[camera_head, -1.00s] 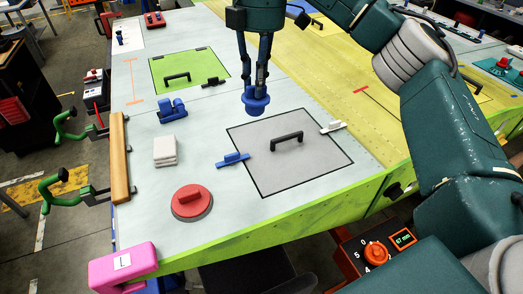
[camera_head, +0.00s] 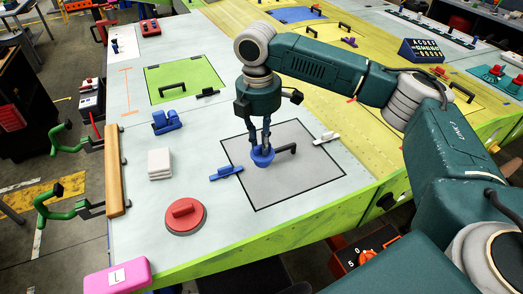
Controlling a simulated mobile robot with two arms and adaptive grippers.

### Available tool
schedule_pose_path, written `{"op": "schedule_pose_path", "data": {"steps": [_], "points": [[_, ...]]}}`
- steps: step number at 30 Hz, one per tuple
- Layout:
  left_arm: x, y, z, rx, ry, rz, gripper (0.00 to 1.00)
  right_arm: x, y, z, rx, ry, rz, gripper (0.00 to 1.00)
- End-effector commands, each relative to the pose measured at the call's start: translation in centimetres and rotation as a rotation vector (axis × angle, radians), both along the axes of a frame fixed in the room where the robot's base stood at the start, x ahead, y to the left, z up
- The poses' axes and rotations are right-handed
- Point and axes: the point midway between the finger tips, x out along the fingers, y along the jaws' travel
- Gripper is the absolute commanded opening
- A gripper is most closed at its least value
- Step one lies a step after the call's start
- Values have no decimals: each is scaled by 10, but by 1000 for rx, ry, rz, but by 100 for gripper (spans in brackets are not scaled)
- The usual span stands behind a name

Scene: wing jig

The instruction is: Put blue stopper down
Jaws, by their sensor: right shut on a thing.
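The blue stopper (camera_head: 263,158) is a round, cup-like blue piece. My right gripper (camera_head: 262,147) points down and is shut on it. The stopper is over the grey square panel (camera_head: 285,190), just left of the panel's black handle (camera_head: 285,149). I cannot tell whether its underside touches the panel. My left gripper is not in view.
A blue latch (camera_head: 226,173) lies at the panel's left edge and a white latch (camera_head: 326,137) at its right edge. A red round suction piece (camera_head: 186,215), a white stack (camera_head: 160,163) and a blue part (camera_head: 165,122) stand to the left. The table is clear between them.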

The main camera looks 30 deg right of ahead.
Motion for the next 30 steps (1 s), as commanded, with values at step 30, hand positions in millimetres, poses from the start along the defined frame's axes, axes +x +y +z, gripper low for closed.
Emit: {"op": "schedule_pose_path", "data": {"steps": [30], "points": [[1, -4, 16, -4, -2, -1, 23, 0, 0, -50, 0, -1, 1, 36]]}}
